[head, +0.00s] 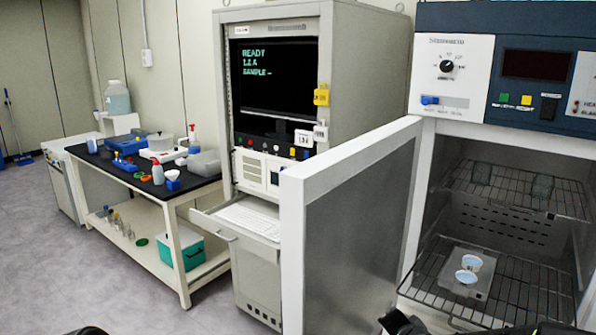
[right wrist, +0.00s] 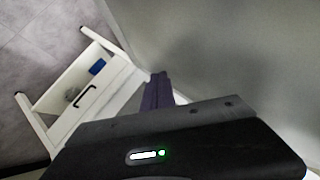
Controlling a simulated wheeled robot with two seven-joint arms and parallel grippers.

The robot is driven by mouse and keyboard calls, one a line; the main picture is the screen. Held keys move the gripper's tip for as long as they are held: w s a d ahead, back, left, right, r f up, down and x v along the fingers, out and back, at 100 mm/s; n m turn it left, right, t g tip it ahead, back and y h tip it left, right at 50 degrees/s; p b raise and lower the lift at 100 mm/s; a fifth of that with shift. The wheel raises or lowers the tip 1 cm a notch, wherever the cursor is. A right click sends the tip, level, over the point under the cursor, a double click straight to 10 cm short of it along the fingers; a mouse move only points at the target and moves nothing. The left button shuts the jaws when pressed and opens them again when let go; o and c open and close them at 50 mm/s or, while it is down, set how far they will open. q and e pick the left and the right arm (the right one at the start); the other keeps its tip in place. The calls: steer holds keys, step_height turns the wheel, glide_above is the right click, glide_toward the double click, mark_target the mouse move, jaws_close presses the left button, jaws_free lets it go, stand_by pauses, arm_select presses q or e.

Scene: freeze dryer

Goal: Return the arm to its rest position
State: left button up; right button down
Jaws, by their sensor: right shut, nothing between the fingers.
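My right gripper (right wrist: 157,92) shows in the right wrist view as dark, closed fingers with nothing between them. It points toward a white bench or cabinet, beside a large grey surface. In the head view, a dark part of my right arm (head: 402,322) shows at the bottom edge, below the freeze dryer's chamber. The freeze dryer (head: 466,62) stands at the right with its thick door (head: 350,210) swung open. My left gripper is not seen; only a dark sliver shows at the bottom left edge.
A grey plate with two round pale-blue items (head: 468,270) sits on the lower wire shelf (head: 530,290). The instrument cabinet (head: 375,70) stands behind the door with its keyboard drawer (head: 240,222) out. A lab bench (head: 172,202) is at left. Floor (head: 90,290) is clear at front left.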

steer(key=s+a+f+n+g+y, duration=0.1)
steer(key=s+a+f+n+g, duration=0.2)
steer(key=s+f, duration=0.45)
steer(key=s+a+f+n+g+y, duration=0.25)
steer(key=s+a+f, duration=0.25)
steer(key=f, duration=0.5)
steer(key=s+a+f+n+g, duration=0.1)
steer(key=s+a+f+g, duration=0.1)
steer(key=s+f, duration=0.2)
steer(key=s+a+f+n+g, duration=0.1)
steer(key=s+f, duration=0.4)
steer(key=s, duration=0.6)
steer(key=s+a+f+n+g, duration=0.1)
steer(key=s+a+f+g, duration=0.1)
steer(key=s, duration=0.6)
step_height(320, 180, down, 2)
steer(key=shift+a+f+g, duration=0.2)
steer(key=shift+a+g, duration=0.15)
steer(key=shift+a, duration=0.4)
